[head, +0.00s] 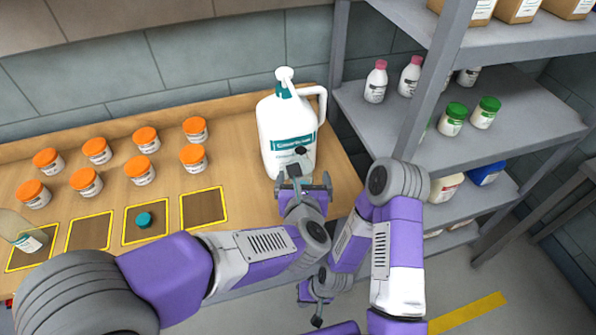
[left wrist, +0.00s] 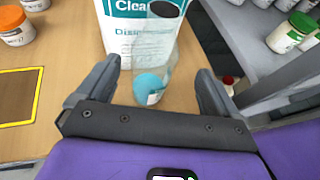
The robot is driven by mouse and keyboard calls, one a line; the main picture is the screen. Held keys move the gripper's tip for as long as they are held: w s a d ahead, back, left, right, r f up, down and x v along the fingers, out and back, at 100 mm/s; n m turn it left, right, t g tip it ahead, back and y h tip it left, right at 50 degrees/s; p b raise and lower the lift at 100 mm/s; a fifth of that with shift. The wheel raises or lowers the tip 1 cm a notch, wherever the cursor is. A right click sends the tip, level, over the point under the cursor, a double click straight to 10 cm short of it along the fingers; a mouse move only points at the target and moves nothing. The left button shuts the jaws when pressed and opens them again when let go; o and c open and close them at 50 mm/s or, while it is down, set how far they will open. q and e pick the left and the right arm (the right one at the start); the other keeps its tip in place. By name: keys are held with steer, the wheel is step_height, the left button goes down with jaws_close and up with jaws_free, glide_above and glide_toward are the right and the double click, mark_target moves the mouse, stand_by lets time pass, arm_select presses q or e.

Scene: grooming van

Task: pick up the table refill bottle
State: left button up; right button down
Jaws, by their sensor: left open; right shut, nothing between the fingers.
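A large white jug (head: 286,130) with a teal label and white pump top stands upright at the table's right end; its label fills the top of the left wrist view (left wrist: 122,30). A small clear bottle (left wrist: 157,65) with a dark top and teal at its lower end shows in front of the jug, between my left fingers or just beyond them. I cannot tell whether they touch it. My left gripper (head: 304,184) is open, just in front of the jug; it also shows in the left wrist view (left wrist: 158,92). My right gripper (head: 317,318) is low, shut and empty.
Several orange-lidded jars (head: 145,140) stand on the table's left. Yellow-edged squares (head: 204,207) line its front; one bears a teal disc (head: 144,219), another a clear container (head: 22,234). A grey shelf rack (head: 400,120) with bottles and jars stands close on the right.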

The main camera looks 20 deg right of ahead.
arm_select(q)
steer(key=x, duration=0.5)
steer(key=shift+w+a+f+b, duration=0.25)
steer(key=shift+w+a+b, duration=0.05)
steer(key=shift+w+b, duration=0.1)
steer(key=c, duration=1)
steer(key=shift+r, duration=0.1)
